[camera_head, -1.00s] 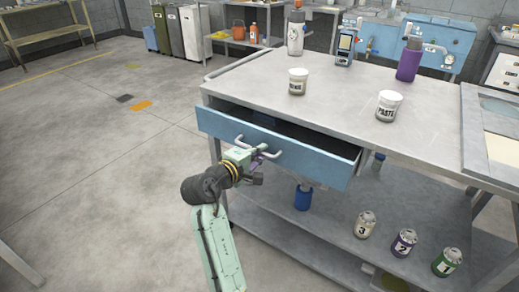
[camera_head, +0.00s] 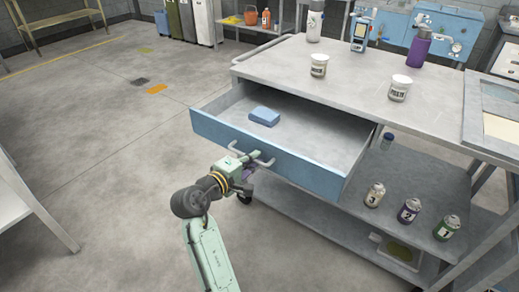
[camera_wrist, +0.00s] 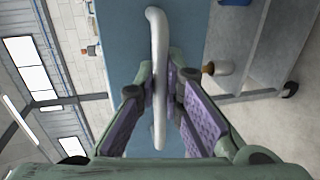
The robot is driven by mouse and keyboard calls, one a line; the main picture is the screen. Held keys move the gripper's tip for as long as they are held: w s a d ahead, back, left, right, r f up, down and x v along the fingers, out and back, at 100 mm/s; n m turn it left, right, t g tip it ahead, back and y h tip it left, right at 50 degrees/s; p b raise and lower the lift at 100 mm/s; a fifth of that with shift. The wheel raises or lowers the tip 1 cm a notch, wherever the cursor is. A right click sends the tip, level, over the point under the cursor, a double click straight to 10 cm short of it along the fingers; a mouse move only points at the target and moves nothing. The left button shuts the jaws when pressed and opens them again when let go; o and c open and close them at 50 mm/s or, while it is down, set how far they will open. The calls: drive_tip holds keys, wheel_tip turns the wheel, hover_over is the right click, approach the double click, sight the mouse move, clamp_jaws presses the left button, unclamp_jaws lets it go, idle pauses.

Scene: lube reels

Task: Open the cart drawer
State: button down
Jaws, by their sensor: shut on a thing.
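The cart drawer (camera_head: 270,153) has a blue front and is pulled well out of the grey cart (camera_head: 440,112). A blue block (camera_head: 264,116) lies on the drawer's floor toward its left side. My gripper (camera_head: 240,165) is at the middle of the drawer front, shut on the drawer's light grey bar handle (camera_head: 264,161). In the wrist view the handle (camera_wrist: 160,80) runs between the two purple-padded fingers, with the blue drawer front behind it. The fingers hide a small part of the handle.
Several numbered cans (camera_head: 409,210) stand on the lower shelf. The floor at left is mostly clear, beside a pale table (camera_head: 20,205).

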drive_tip(key=shift+f+v, duration=0.2)
drive_tip(key=shift+v, duration=0.7)
drive_tip(key=shift+f+v, duration=0.15)
drive_tip(key=shift+v, duration=0.75)
drive_tip(key=c, duration=2)
unclamp_jaws()
drive_tip(key=shift+o, duration=0.2)
drive_tip(key=v, duration=1.2)
